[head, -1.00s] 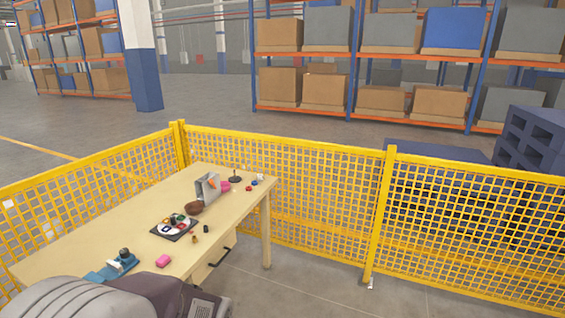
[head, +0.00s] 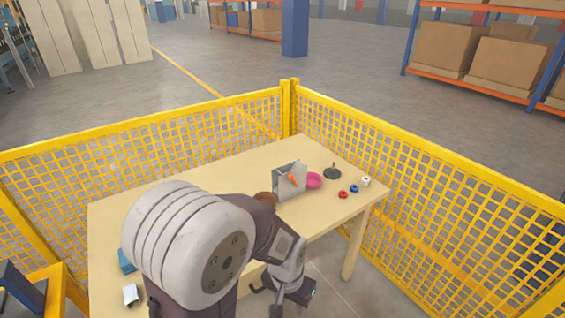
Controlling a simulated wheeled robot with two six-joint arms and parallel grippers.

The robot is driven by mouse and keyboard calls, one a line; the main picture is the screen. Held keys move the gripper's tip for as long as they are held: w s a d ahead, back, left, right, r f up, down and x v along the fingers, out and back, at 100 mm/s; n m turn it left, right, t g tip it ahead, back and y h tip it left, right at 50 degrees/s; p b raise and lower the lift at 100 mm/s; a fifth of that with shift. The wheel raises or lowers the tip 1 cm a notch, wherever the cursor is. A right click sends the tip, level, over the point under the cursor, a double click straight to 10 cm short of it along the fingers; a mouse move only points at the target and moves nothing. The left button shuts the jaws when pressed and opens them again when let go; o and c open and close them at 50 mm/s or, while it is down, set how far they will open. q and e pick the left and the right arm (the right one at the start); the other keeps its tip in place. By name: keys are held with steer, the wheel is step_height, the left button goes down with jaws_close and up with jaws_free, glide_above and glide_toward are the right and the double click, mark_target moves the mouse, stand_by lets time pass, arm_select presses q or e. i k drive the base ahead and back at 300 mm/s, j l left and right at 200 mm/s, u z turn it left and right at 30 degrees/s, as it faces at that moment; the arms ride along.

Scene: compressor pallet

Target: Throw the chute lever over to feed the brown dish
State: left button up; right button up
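The grey chute (head: 281,186) stands upright on the table, with a short orange lever (head: 293,181) on its front face. Which side the lever leans to is too small to tell. The brown dish (head: 264,197) sits at the chute's left foot, partly hidden by my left arm. A pink dish (head: 314,181) sits at the chute's right. My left gripper (head: 291,300) hangs low by the table's front edge, apart from and below the chute and lever. Its fingers are too unclear to tell open from shut. My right gripper is not in view.
A dark round stand with a post (head: 332,173) and red (head: 343,194), blue (head: 354,188) and white (head: 365,181) small pieces lie right of the dishes. A teal object (head: 126,261) lies at left. Yellow mesh fence (head: 400,176) encloses the table (head: 215,165); its back left is clear.

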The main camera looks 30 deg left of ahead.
mark_target(291, 175)
steer(key=i+u, duration=0.6)
steer(key=u, duration=0.25)
steer(key=i+u, duration=0.25)
steer(key=u, duration=0.15)
steer(key=i+l+u, duration=0.25)
steer(key=u, duration=0.15)
steer(key=i+l+u, duration=0.2)
steer(key=u, duration=0.2)
steer(key=l, duration=0.1)
